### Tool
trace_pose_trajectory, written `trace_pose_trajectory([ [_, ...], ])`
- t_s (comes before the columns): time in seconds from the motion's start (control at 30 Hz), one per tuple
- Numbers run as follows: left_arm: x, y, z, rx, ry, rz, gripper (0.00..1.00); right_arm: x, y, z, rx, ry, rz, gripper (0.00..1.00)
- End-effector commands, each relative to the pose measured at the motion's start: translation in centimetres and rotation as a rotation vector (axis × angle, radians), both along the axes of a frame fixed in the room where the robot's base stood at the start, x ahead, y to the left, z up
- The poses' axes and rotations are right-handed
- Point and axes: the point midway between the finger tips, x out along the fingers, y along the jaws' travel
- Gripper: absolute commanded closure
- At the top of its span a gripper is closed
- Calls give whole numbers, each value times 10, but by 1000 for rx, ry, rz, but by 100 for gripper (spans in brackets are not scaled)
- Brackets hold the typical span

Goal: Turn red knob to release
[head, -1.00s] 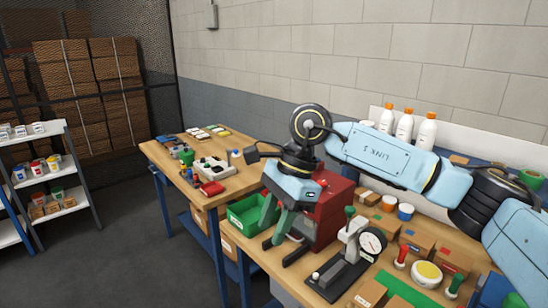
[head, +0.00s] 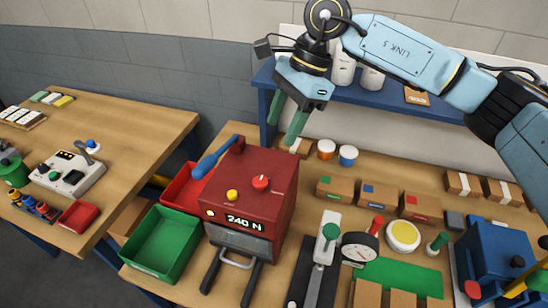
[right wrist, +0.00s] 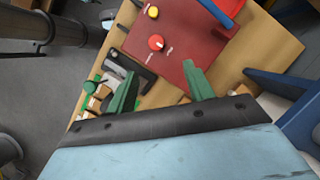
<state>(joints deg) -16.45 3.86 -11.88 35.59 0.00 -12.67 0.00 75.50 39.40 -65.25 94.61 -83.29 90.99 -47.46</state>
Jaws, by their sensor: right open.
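The red machine (head: 245,190) stands on the wooden bench with a "240 N" display on its front. The red knob (head: 261,182) is on its top face, beside a yellow button (head: 232,195). In the right wrist view the red knob (right wrist: 156,42) carries a pale mark and lies beyond my fingertips. My right gripper (head: 286,121) is open and empty, raised above the back right of the machine, apart from the knob. Its two green fingers also show in the right wrist view (right wrist: 161,80). My left gripper is not in view.
A blue lever (head: 216,158) rises at the machine's left. A green bin (head: 163,242) and a red bin (head: 184,190) sit left of it. White bottles (head: 343,70) stand on the blue shelf behind.

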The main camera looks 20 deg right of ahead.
Motion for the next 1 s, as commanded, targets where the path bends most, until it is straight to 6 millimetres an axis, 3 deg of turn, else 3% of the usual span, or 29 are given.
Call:
trace_pose_trajectory([
  [0.27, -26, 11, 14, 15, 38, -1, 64, -7, 19, -49, 0, 7, -3, 48],
  [0.53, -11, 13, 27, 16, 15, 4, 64, -10, 36, -95, 0, 6, -5, 48],
  [0.67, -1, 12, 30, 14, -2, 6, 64, -11, 42, -108, -1, 3, -5, 48],
  [1.0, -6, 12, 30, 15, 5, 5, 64, -11, 44, -115, 0, 1, -5, 48],
])
